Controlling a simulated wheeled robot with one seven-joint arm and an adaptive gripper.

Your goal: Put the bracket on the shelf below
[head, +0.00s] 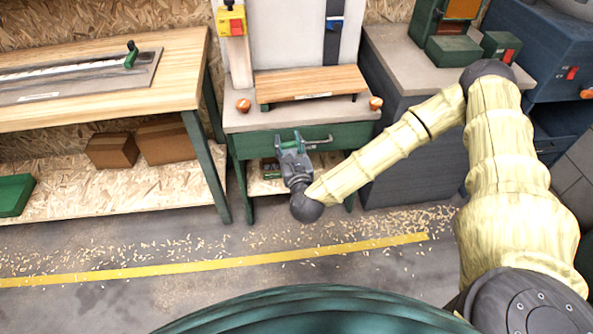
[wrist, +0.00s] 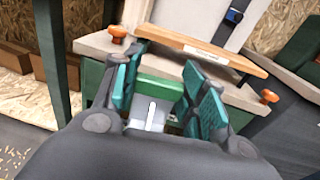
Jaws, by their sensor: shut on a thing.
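My gripper (head: 292,140) is in front of the green front of the small machine table, below its top. In the wrist view my gripper (wrist: 158,95) has its teal fingers on either side of a pale grey metal bracket (wrist: 152,113) with a slot. The bracket is held between them; its far end is not clear. In the head view the bracket is mostly hidden by the gripper. The lower shelf (head: 258,187) of the machine table shows under the green front, behind and below my gripper, partly covered by my arm.
A wooden board (head: 310,84) and orange knobs (head: 243,105) are on the machine table top (head: 235,121). A workbench (head: 100,112) with cardboard boxes (head: 165,142) below is at left. A grey cabinet (head: 400,120) stands at right. The floor in front has wood chips and a yellow line.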

